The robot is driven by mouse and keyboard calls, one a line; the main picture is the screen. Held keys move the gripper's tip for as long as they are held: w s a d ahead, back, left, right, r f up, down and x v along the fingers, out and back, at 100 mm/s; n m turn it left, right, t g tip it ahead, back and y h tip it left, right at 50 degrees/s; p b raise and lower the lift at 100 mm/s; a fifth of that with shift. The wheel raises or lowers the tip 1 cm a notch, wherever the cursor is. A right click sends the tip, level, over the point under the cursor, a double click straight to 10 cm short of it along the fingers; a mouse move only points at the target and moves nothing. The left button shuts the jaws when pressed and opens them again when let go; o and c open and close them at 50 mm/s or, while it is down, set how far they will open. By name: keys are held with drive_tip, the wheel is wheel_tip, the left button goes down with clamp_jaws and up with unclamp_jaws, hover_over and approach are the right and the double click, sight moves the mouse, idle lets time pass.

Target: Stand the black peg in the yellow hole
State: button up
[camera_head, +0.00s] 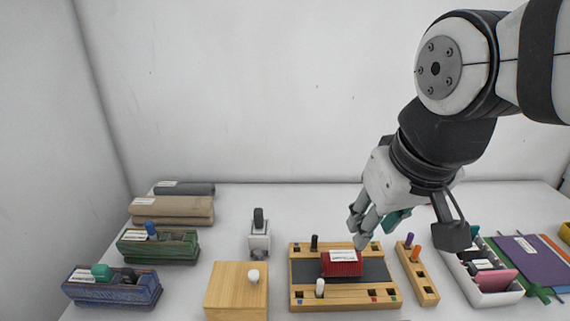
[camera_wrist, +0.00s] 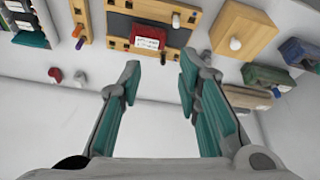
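A black peg (camera_head: 314,243) stands upright in the far left part of a wooden board's (camera_head: 294,272) frame. In the wrist view the black peg (camera_wrist: 163,58) appears between my fingertips, beyond them. My gripper (camera_head: 372,232) is open and empty, above and to the right of the peg in the head view. Its two teal-padded fingers (camera_wrist: 160,66) are spread in the wrist view. The frame has several holes with small coloured marks; I cannot tell for sure which is yellow. A white peg (camera_head: 320,288) stands in the near rail.
A red labelled block (camera_head: 342,263) sits on the board's dark centre. A wooden block with a white knob (camera_head: 236,285) stands left, a narrow rack (camera_head: 428,290) with purple and orange pegs right. A grey holder (camera_head: 259,240) stands behind left; a white bin (camera_head: 499,297) is far right.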

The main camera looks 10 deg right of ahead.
drive_tip(key=shift+t, duration=0.4)
drive_tip(key=s, duration=0.4)
drive_tip(key=shift+f, duration=0.25)
idle(0.4)
